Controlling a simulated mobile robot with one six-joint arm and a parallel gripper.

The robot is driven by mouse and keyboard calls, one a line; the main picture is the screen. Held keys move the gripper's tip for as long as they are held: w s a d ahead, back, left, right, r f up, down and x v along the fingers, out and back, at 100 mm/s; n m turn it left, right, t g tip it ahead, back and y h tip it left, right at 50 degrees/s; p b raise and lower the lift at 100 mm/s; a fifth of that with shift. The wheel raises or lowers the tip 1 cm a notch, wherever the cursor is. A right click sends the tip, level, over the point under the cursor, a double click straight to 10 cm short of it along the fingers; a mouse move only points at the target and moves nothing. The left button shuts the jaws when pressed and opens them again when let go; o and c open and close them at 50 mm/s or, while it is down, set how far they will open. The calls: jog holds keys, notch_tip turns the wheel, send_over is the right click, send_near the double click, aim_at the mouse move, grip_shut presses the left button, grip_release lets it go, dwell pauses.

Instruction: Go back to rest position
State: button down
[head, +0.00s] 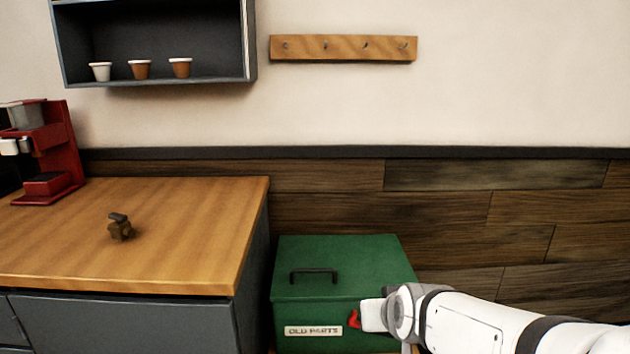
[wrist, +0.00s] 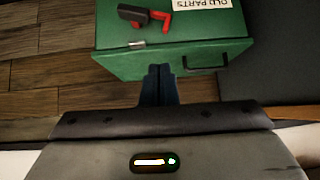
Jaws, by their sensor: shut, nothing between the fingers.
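My gripper (wrist: 160,72) shows in the wrist view with its two dark fingertips together and nothing between them. It is over the lid side of the green box (wrist: 110,64), apart from the lid's black handle as far as I can tell. In the head view my white arm reaches in from the lower right, in front of the green box (head: 340,250); the fingers cannot be made out there.
The closed box bears an "OLD PARTS" label (head: 313,331). A red and black piece (wrist: 145,17) is beside that label. A wooden counter (head: 200,215) at left holds a small brown part (head: 120,228) and a red brewer (head: 55,150). Cups stand on a wall shelf (head: 160,82).

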jog(key=s+d+r+g+p, duration=0.1)
jog(key=s+r+g+p, duration=0.2)
jog(key=s+r+p, duration=0.4)
jog(key=s+d+r+g+p, duration=0.1)
jog(key=s+r+g+p, duration=0.2)
jog(key=s+r+p, duration=0.4)
notch_tip(320, 180, up, 6)
jog(key=p, duration=0.6)
jog(key=shift+d+f+h, duration=0.2)
jog(key=shift+h, duration=0.2)
jog(key=c, duration=2.2)
grip_release()
